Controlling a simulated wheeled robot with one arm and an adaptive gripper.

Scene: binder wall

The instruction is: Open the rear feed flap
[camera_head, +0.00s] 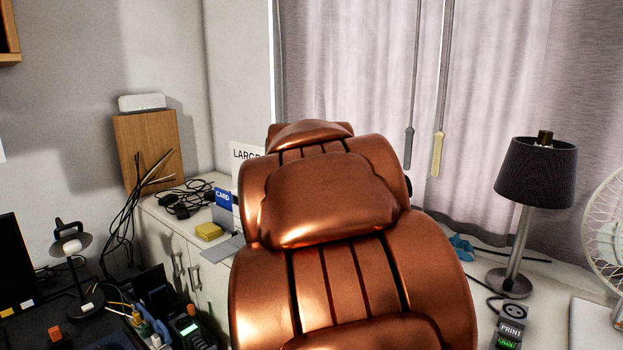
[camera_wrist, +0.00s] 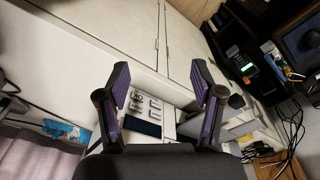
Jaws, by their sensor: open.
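My gripper (camera_wrist: 160,80) is open in the wrist view, its two dark purple fingers spread apart with nothing held. Between and below the fingers is a white device (camera_wrist: 157,113) with several small buttons and a dark screen. I cannot tell from this view how far it is from the fingers. No rear feed flap can be made out. In the head view, my gripper and this device do not show; a large brown padded chair back (camera_head: 325,200) fills the middle.
White cabinets (camera_head: 182,262) stand left, with a yellow block (camera_head: 209,231), a blue card sign (camera_head: 223,198) and cables on top. A black lamp (camera_head: 537,172), a fan (camera_head: 607,240) and a small labelled PRINT device (camera_head: 510,325) stand right. Dark desk equipment (camera_head: 75,310) crowds the lower left.

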